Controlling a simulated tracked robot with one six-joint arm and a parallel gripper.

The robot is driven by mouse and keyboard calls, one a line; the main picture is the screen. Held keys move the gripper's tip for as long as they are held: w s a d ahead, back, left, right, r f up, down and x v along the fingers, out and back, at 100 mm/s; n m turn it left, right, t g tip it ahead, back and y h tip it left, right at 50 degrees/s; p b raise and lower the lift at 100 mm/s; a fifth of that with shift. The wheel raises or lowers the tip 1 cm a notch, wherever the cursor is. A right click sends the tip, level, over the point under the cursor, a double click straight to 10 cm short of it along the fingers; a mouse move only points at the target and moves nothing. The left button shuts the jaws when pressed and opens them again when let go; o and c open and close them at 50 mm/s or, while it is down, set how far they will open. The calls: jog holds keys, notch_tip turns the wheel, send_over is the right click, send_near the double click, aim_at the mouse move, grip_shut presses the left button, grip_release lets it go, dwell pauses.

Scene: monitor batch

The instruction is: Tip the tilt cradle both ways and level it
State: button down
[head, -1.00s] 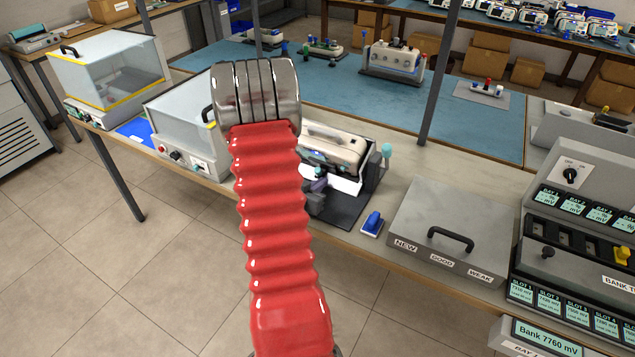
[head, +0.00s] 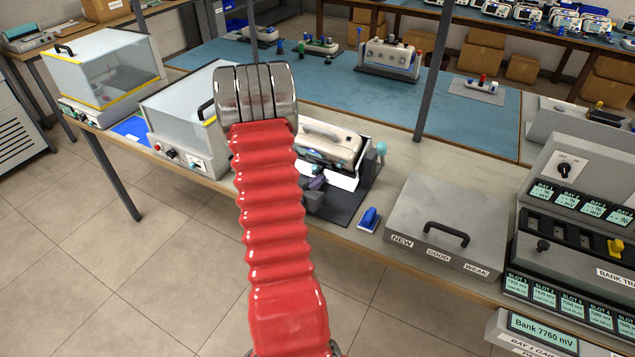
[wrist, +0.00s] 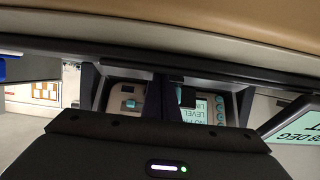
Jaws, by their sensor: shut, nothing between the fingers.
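The tilt cradle (head: 345,204) stands on the bench, right of my red sleeved arm, with a beige monitor (head: 330,142) in it. A teal ball knob (head: 381,148) stands at the cradle's right side. My arm hides the cradle's left part. Behind the fingers is a small upside-down panel (wrist: 204,110) with the word LEVEL. A tilted teal readout (wrist: 291,117) shows part of a number and DEG. I cannot tell whether the fingers touch the cradle.
A blue-handled object (head: 369,218) lies right of the cradle. A grey box (head: 446,215) labelled NEW, GOOD, WEAK and a bank tester (head: 575,240) stand further right. Clear-hooded boxes (head: 180,115) are on the left. A dark post (head: 434,80) rises behind the bench.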

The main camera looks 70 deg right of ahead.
jog(key=shift+s+f, duration=0.25)
jog(key=shift+f, duration=0.4)
jog(key=shift+a, duration=0.45)
jog(key=shift+w+d+r+v, duration=0.1)
jog(key=shift+r+v, duration=0.1)
jog(key=shift+v, duration=1.1)
jog(key=shift+w+d+r+v, duration=0.1)
jog(key=shift+r+v, duration=0.1)
jog(key=shift+v, duration=1.05)
jog(key=shift+w+d+r+v, duration=0.1)
jog(key=shift+r+v, duration=0.05)
jog(key=shift+v, duration=1.15)
